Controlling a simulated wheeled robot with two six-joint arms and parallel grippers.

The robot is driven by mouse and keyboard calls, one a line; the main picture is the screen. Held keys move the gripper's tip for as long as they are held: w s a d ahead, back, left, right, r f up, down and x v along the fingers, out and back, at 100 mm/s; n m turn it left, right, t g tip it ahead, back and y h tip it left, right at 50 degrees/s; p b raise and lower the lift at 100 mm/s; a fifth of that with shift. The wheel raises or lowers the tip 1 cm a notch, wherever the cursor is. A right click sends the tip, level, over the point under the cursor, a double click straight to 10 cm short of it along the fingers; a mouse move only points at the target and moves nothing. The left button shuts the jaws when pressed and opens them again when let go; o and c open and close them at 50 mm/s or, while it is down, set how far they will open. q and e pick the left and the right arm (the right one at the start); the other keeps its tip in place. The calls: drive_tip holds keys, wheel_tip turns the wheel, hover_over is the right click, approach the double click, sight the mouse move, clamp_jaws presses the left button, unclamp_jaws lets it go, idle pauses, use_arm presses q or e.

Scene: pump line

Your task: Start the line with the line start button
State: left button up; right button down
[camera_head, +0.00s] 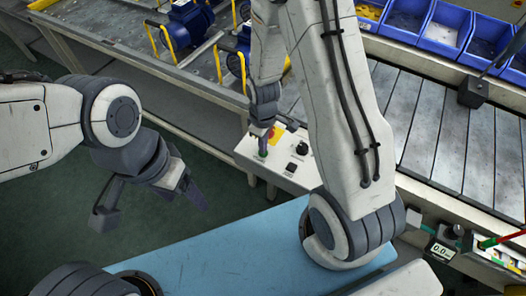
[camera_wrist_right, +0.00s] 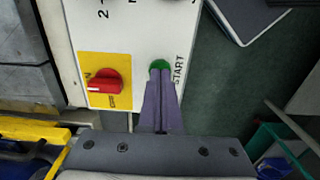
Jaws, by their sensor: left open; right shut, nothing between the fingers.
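The green start button (camera_wrist_right: 159,64) sits on a white control panel (camera_wrist_right: 128,35), next to the printed word START. The same button (camera_head: 263,153) shows small in the head view, on the panel (camera_head: 278,176) at the conveyor's side. My right gripper (camera_head: 263,144) is shut and empty and points down at the button. In the right wrist view its fingertips (camera_wrist_right: 160,73) overlap the button's lower edge; I cannot tell whether they touch or press it. My left gripper (camera_head: 150,207) is open and empty, over the floor at the left.
A red rotary switch (camera_wrist_right: 103,80) on a yellow plate is beside the button. A black knob (camera_head: 302,148) is also on the panel. Blue pumps (camera_head: 190,22) with yellow holders stand behind. Blue bins (camera_head: 446,27) line the back right. Green floor (camera_head: 50,190) is open at left.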

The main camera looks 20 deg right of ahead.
drive_tip(key=shift+f, duration=0.4)
wheel_tip(320, 180, up, 4)
drive_tip(key=p, duration=0.3)
drive_tip(key=shift+f, duration=0.2)
